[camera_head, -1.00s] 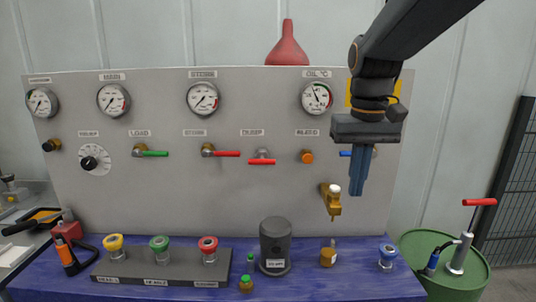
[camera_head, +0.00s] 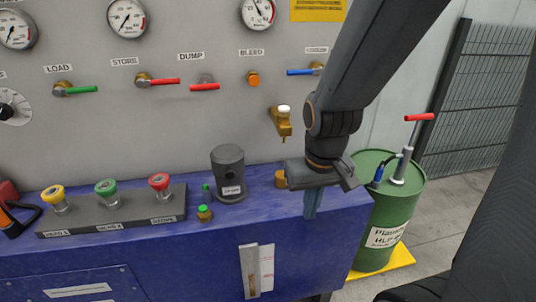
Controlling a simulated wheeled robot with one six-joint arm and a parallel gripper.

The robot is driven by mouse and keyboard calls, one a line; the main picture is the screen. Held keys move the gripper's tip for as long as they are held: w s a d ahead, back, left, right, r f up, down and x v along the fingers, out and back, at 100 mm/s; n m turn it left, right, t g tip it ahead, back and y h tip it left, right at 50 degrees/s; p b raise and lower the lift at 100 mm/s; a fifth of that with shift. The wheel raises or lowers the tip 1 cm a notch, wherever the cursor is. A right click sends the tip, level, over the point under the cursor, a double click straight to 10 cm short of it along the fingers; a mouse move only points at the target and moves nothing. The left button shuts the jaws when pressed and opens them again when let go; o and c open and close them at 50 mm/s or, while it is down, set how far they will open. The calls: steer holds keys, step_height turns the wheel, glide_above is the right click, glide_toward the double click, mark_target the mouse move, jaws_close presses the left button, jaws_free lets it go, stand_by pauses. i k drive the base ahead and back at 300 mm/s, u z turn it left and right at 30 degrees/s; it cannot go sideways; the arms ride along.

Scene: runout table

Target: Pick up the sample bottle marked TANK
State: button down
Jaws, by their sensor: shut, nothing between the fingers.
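My gripper (camera_head: 311,203) points down at the right end of the blue table (camera_head: 225,228). Its blue fingers are together and hold nothing. Three sample bottles stand in the dark rack (camera_head: 88,225) at left: one yellow-capped (camera_head: 54,195), one green-capped (camera_head: 106,190) and one red-capped (camera_head: 160,184). The rack labels seem to read HEAD 1, HEAD 2 and STORE. No TANK mark is readable. A blue-capped bottle, seen earlier on the table's right end, is not visible now; my gripper and wrist cover that area.
A dark grey canister (camera_head: 228,172), a small green-topped brass fitting (camera_head: 204,214) and a partly covered brass piece (camera_head: 281,180) stand on the table. A brass tap (camera_head: 282,120) juts from the panel above. A green drum (camera_head: 383,230) with a pump stands right of the table.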

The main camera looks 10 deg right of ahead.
mark_target(280, 182)
steer(key=z, duration=0.05)
steer(key=k, duration=0.5)
steer(key=u, duration=1.45)
steer(key=i, duration=0.7)
steer(key=z, duration=1.45)
steer(key=i, duration=0.5)
